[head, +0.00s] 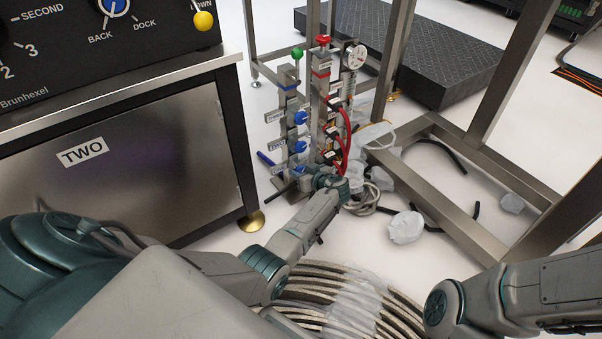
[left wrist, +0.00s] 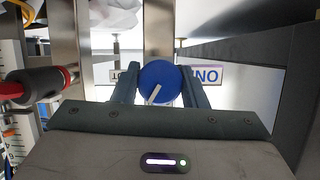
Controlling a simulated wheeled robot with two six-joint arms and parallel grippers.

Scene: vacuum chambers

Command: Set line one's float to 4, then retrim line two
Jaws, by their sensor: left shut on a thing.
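In the left wrist view, a blue round knob (left wrist: 159,83) with a white pointer line sits between the two fingers of my left gripper (left wrist: 158,88), which is shut on it. The pointer slants down-left in that picture. A label behind the knob (left wrist: 205,75) is partly hidden. In the head view my left gripper (head: 332,183) is low at the metal posts, and the knob it holds is hidden there. More blue knobs (head: 300,118) show higher on the left post (head: 289,105), under a green ball. My right gripper is out of view.
A second post (head: 320,85) carries a red top, red hoses (head: 346,140) and a round gauge (head: 355,57). Plastic wrap (head: 406,227) and black hoses lie on the floor. A steel frame (head: 440,195) stands right. Cabinet TWO (head: 120,160) stands left.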

